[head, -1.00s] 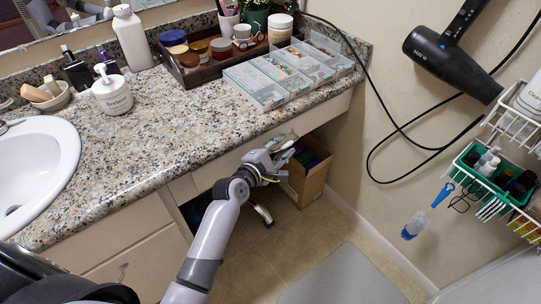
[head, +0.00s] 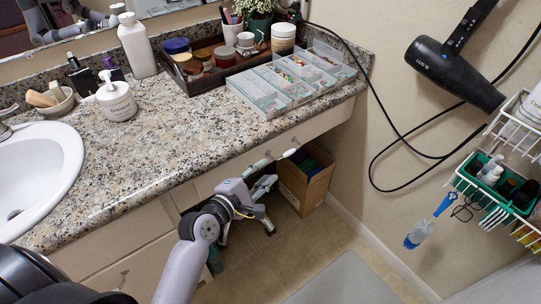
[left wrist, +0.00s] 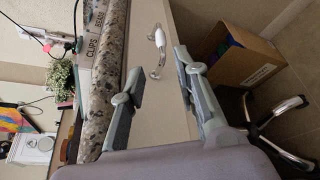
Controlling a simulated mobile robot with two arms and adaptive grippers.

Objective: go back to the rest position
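My left gripper (head: 264,172) is below the counter's front edge, in front of the drawer front. In the left wrist view, its two fingers (left wrist: 157,64) are spread apart with nothing between them. The drawer handle (left wrist: 158,40), white with metal ends, lies just beyond the fingertips and apart from them. It also shows in the head view as a pale bar (head: 288,153). The drawer looks shut. My right gripper is in neither view.
The granite counter (head: 170,140) carries a clear organizer (head: 262,97), a dark tray of jars and a soap pump (head: 116,98). A cardboard box (head: 306,188) and a chair base (left wrist: 280,130) stand under it. A hair dryer (head: 455,72) and wire baskets hang at right.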

